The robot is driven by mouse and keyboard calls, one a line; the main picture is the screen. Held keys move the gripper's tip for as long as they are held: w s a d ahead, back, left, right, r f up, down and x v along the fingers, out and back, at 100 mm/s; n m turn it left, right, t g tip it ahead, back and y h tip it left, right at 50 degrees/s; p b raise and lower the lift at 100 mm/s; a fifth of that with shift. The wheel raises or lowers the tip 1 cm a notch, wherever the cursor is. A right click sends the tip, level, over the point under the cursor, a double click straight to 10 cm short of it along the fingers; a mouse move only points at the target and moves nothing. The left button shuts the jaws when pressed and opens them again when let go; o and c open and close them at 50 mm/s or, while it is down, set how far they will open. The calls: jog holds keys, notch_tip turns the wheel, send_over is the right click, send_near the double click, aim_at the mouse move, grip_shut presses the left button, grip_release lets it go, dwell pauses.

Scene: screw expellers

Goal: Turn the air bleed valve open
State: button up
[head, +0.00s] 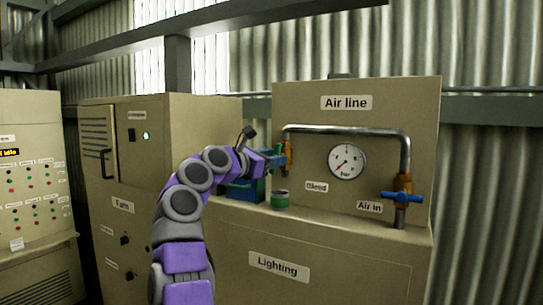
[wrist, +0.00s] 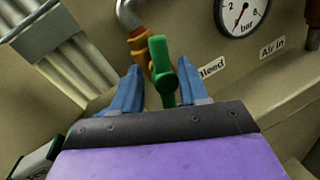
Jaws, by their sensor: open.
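The air bleed valve (head: 289,148) has an orange body at the left end of the bent metal pipe, above the "Bleed" label. In the wrist view its green handle (wrist: 160,62) stands in front of the orange body (wrist: 140,44). My gripper (head: 275,159) is at the valve and hides part of it in the head view. In the wrist view the blue fingers of my gripper (wrist: 159,72) are apart, one on each side of the green handle. The handle lies between them, with a gap visible to the left finger.
A pressure gauge (head: 347,161) is right of the bleed valve. The blue-handled air-in valve (head: 402,197) is further right. A green can (head: 280,199) and a blue-green box (head: 243,190) stand on the ledge below my gripper. Cabinets (head: 122,150) are at left.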

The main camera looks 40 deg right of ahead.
jog(key=shift+d+f, duration=0.15)
jog(key=shift+d, duration=0.75)
jog(key=shift+a, duration=0.2)
grip_shut()
jog(key=shift+f+n+b, duration=0.1)
jog(key=shift+n+b, duration=0.7)
jog(key=shift+n, duration=0.1)
jog(key=shift+n+h+b, duration=0.3)
jog(key=shift+n+h, duration=0.2)
jog(key=shift+n, duration=0.4)
jog(key=shift+r, duration=0.2)
jog(key=shift+a, duration=0.1)
grip_release()
jog(key=shift+w, duration=0.2)
jog(key=shift+s+a, duration=0.1)
jog(key=shift+a, duration=0.1)
